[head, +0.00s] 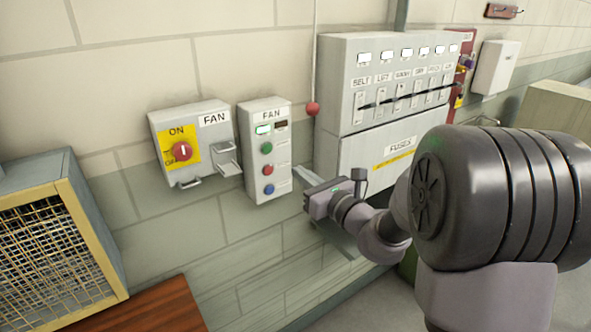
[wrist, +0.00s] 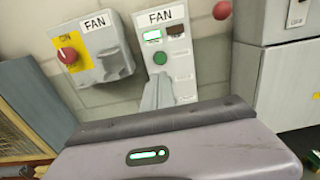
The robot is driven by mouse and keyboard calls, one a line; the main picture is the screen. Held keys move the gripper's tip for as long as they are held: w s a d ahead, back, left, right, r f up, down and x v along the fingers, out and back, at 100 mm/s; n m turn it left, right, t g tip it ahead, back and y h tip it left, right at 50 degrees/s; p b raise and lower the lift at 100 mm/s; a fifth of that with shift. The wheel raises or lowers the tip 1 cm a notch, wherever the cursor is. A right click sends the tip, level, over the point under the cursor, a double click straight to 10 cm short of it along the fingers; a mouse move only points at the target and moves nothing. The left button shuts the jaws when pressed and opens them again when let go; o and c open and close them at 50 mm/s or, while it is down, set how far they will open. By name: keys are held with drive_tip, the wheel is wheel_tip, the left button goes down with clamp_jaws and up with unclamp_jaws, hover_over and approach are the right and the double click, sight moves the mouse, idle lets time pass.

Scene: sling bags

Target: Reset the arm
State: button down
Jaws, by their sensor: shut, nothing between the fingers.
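My arm reaches in from the right side of the head view. My gripper (head: 300,172) is at its far end, in front of the wall just right of the fan button box (head: 267,190). In the wrist view the fingers of my gripper (wrist: 158,90) are shut with nothing between them. There they overlap the lower part of the fan button box (wrist: 185,62), below its green button, and hide its lower buttons. I cannot tell whether the fingertips touch anything.
A fan switch box (head: 192,140) with a red knob on a yellow plate hangs left of the button box. A large grey fuse cabinet (head: 345,60) stands behind my arm. A red ball (head: 313,108) hangs on a cord. A mesh-fronted unit (head: 50,260) is at lower left.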

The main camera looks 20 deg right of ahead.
drive_tip(key=shift+a, duration=0.1)
idle(0.6)
drive_tip(key=s+a+f+n+g+y+b, duration=0.25)
drive_tip(key=s+a+n+g, duration=0.25)
drive_tip(key=s+a+n, duration=0.35)
drive_tip(key=s+a+f+n+g+y+b, duration=0.25)
drive_tip(key=s+a+n+g, duration=0.35)
drive_tip(key=s+a, duration=0.4)
drive_tip(key=s+d+f+n+g+h+b, duration=0.1)
drive_tip(key=s+f+n+h+b, duration=0.15)
drive_tip(key=s+n, duration=0.3)
drive_tip(key=s+d+f+n+h+b, duration=0.1)
drive_tip(key=s+d+f+n+h, duration=0.1)
drive_tip(key=s+f+n, duration=0.3)
drive_tip(key=s+d+f+n+h+b, duration=0.1)
drive_tip(key=s+d+n+h, duration=0.2)
drive_tip(key=d, duration=0.3)
drive_tip(key=shift+s+d+t+h, duration=0.2)
drive_tip(key=shift+s+t+h, duration=0.1)
drive_tip(key=shift+s+h, duration=0.3)
